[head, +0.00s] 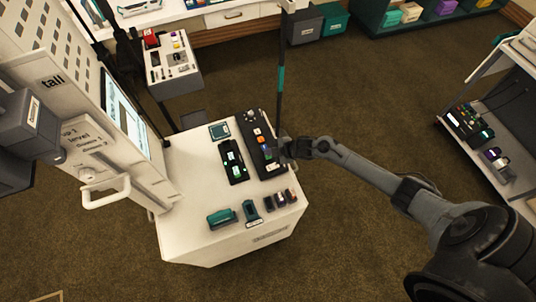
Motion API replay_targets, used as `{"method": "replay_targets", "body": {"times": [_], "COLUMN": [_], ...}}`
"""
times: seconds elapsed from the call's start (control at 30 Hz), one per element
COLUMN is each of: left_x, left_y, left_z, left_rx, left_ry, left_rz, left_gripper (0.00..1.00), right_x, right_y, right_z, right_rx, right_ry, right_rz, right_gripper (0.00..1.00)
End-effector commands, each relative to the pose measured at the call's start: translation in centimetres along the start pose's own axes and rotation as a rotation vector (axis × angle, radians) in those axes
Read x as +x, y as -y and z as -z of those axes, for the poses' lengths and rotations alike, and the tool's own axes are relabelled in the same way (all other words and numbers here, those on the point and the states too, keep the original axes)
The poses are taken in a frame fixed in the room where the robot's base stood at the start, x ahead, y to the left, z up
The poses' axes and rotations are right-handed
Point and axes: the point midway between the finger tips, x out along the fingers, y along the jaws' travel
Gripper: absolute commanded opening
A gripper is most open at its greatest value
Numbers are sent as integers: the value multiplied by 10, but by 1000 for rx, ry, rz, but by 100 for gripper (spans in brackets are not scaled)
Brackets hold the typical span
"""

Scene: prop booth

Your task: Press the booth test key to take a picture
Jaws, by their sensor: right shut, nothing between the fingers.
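A black control panel (251,126) lies on the white cart top. It carries an orange key (258,132), a blue key (266,149) and small pale parts, with lettering too small to read. I cannot tell which one is the test key. My right gripper (281,150) is shut and empty. It is at the right edge of the panel, close beside the blue key, and hides part of that edge. Whether it touches the panel cannot be told. My left gripper is not in view.
A black device with green lights (233,161) lies left of the panel. A teal block (221,218), a teal stand (251,210) and small dark items sit along the cart's front. A tall white cabinet with a screen (124,112) stands at left. A dark pole rises behind the panel.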

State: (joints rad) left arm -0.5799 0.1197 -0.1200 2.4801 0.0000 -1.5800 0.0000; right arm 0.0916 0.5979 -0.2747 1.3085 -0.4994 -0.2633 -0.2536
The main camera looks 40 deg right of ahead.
Motion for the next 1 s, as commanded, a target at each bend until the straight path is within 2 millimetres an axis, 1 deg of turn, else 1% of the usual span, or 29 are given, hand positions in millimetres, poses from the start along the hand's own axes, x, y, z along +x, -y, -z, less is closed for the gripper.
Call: {"method": "replay_targets", "body": {"times": [0.2,0.33,0.8,1.0], "left_x": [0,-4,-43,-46], "left_y": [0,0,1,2], "left_z": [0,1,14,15], "left_rx": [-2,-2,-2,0], "left_ry": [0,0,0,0], "left_rz": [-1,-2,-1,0], "left_gripper": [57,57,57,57], "right_x": [0,-3,-32,-35], "right_y": [0,-2,-24,-26], "right_z": [0,2,24,26], "right_rx": [0,0,0,0], "right_ry": [0,0,0,0], "right_rz": [0,0,0,0], "right_gripper": [0,0,0,0]}}
